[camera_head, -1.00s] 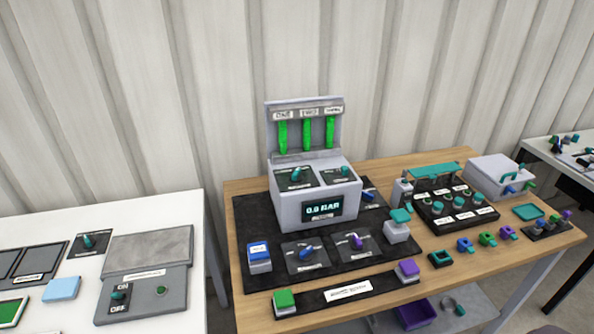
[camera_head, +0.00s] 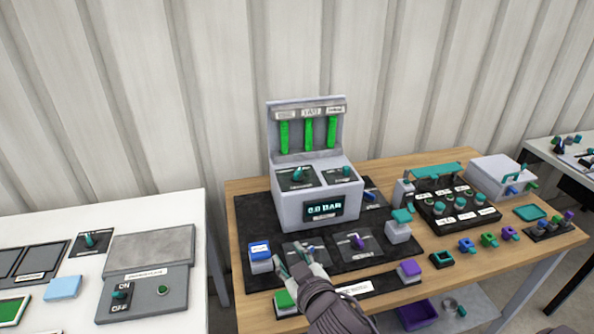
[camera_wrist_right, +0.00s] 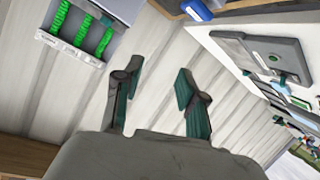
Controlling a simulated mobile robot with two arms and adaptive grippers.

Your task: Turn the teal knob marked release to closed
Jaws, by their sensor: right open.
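A grey unit (camera_head: 290,212) with a "0.0 BAR" display stands on the wooden table. Two teal knobs are on its sloped top, a left knob (camera_head: 298,174) and a right knob (camera_head: 345,172). Their labels are too small to read, so I cannot tell which is marked release. My right gripper (camera_head: 297,257) is open and empty, in front of and below the unit, apart from both teal knobs. It partly hides the front-left knob plate. In the right wrist view its two fingers (camera_wrist_right: 157,88) are spread with nothing between them. My left gripper is not in view.
The unit's back panel carries three green columns (camera_head: 308,134). A blue-topped block (camera_head: 260,254), a purple knob (camera_head: 357,241) and a teal-topped block (camera_head: 400,216) surround the unit. A green block (camera_head: 285,301) and a purple block (camera_head: 410,269) sit at the front.

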